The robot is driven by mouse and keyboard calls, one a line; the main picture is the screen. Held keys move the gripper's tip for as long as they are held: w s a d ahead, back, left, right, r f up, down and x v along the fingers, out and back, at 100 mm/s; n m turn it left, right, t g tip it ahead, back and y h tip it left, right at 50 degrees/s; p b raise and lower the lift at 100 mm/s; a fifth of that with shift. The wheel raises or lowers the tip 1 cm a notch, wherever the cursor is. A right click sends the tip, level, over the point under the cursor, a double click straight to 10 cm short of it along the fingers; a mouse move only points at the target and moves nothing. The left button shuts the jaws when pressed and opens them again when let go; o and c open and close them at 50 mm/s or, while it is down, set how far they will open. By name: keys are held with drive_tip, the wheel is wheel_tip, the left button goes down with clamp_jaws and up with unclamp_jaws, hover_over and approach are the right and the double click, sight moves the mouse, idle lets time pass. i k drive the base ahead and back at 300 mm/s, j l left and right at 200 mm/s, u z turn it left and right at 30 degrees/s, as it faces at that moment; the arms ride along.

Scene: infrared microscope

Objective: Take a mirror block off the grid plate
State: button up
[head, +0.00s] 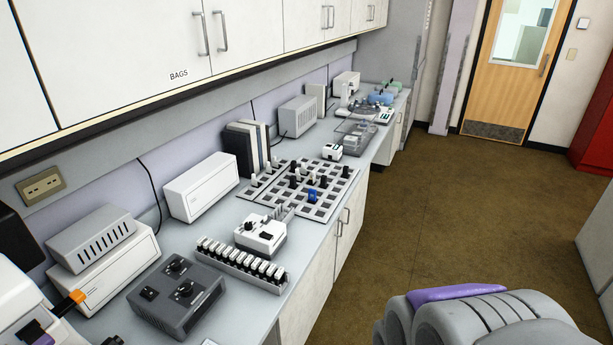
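The grid plate (340,188) is a white plate with rows of dark square openings, lying on the grey counter in the middle of the head view. Several small blocks stand on it. One has a blue face (311,195) and stands toward the front. Other blocks are dark, such as one near the plate's middle (293,181) and one toward the right front (323,182). Small pale posts stand near the plate's left edge. Which blocks carry mirrors is too small to tell. My gripper is not in view.
A white device (260,235) and a rack of white-topped pieces (242,264) sit in front of the plate. Black and white upright slabs (246,147) stand behind it. Cabinets (130,50) overhang the counter. Brown floor (420,220) is open at right; a grey and purple ribbed form fills the bottom right.

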sight(312, 181)
drive_tip(key=i+l+u, duration=0.15)
drive_tip(key=u, duration=0.25)
drive_tip(key=i+l+u, duration=0.2)
drive_tip(key=u, duration=0.25)
drive_tip(key=i+l+u, duration=0.1)
drive_tip(key=l, duration=0.25)
drive_tip(key=i+l, duration=0.2)
drive_tip(key=l, duration=0.15)
drive_tip(key=i+l+u, duration=0.15)
drive_tip(key=l, duration=0.2)
drive_tip(key=i+l+u, duration=0.1)
drive_tip(key=l, duration=0.25)
drive_tip(key=i+l+u, duration=0.1)
drive_tip(key=l, duration=0.3)
drive_tip(key=i+l, duration=0.2)
drive_tip(key=l, duration=0.15)
drive_tip(key=i+l, duration=0.1)
drive_tip(key=l, duration=0.25)
drive_tip(key=i+l, duration=0.15)
drive_tip(key=l, duration=0.2)
drive_tip(key=i+l, duration=0.1)
drive_tip(key=l, duration=0.3)
drive_tip(key=i+l+u, duration=0.1)
drive_tip(key=l, duration=0.25)
